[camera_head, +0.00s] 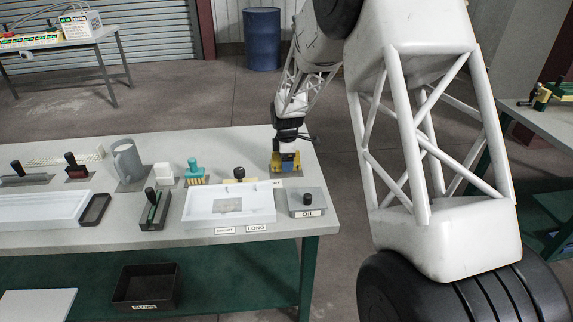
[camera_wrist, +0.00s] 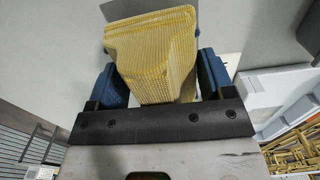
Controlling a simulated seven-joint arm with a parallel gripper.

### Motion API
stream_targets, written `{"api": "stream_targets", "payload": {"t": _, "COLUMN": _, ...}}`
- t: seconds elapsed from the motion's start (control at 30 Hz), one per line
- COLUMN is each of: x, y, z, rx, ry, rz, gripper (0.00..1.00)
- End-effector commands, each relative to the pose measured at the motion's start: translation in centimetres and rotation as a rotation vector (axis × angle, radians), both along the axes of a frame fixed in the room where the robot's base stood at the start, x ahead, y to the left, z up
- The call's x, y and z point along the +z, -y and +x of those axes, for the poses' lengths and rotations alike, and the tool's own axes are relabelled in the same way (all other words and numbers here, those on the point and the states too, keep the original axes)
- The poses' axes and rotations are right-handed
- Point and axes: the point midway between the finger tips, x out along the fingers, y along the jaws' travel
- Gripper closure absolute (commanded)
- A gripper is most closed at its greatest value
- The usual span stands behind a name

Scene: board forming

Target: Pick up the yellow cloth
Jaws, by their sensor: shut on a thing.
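The yellow cloth (camera_wrist: 150,50) is a folded, ribbed-looking bundle in the wrist view. It sits between the two blue fingers of my gripper (camera_wrist: 165,75), which is shut on it. In the head view, my gripper (camera_head: 286,165) is at the far right part of the table, with some of the yellow cloth (camera_head: 277,168) showing around the fingers. The cloth is low over the tabletop; I cannot tell whether it still touches the surface.
A teal-handled brush (camera_head: 194,170), a grey jug (camera_head: 127,160) and a long white tray (camera_head: 40,211) are to the left. The table's right edge is close.

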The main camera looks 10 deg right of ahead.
Motion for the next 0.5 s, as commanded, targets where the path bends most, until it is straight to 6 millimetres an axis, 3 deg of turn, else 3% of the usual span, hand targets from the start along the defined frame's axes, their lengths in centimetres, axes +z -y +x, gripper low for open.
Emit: {"api": "stream_targets", "payload": {"t": 0.5, "x": 7.0, "y": 0.0, "z": 0.0, "rx": 0.0, "ry": 0.001, "rz": 0.0, "gripper": 0.49}}
